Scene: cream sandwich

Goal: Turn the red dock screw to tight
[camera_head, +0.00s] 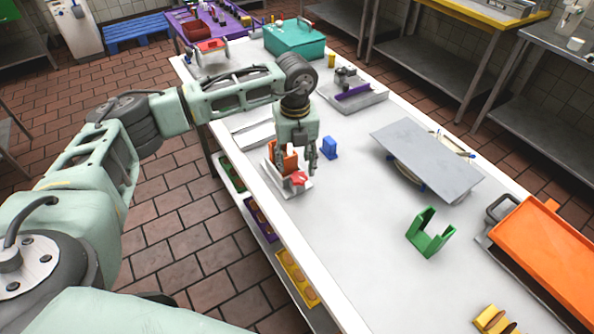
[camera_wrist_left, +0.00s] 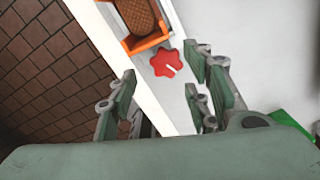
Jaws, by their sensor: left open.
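The red dock screw (camera_head: 299,179) is a small lobed knob on the white dock (camera_head: 292,190) near the table's left edge. In the left wrist view the screw (camera_wrist_left: 166,62) shows a white mark pointing to the lower right. An orange holder (camera_head: 283,158) stands on the dock beside the screw; in the wrist view it holds a brown oval piece (camera_wrist_left: 140,17). My left gripper (camera_head: 312,166) is close above the screw. Its fingers (camera_wrist_left: 165,100) are open, with the screw just beyond the gap between them and nothing held. My right gripper is not in view.
A blue block (camera_head: 329,148) stands just right of the gripper. A grey panel (camera_head: 425,158), a green bracket (camera_head: 430,233) and an orange tray (camera_head: 548,255) lie farther right. A teal box (camera_head: 294,39) is at the back. The white table (camera_head: 335,215) is bare in front of the dock.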

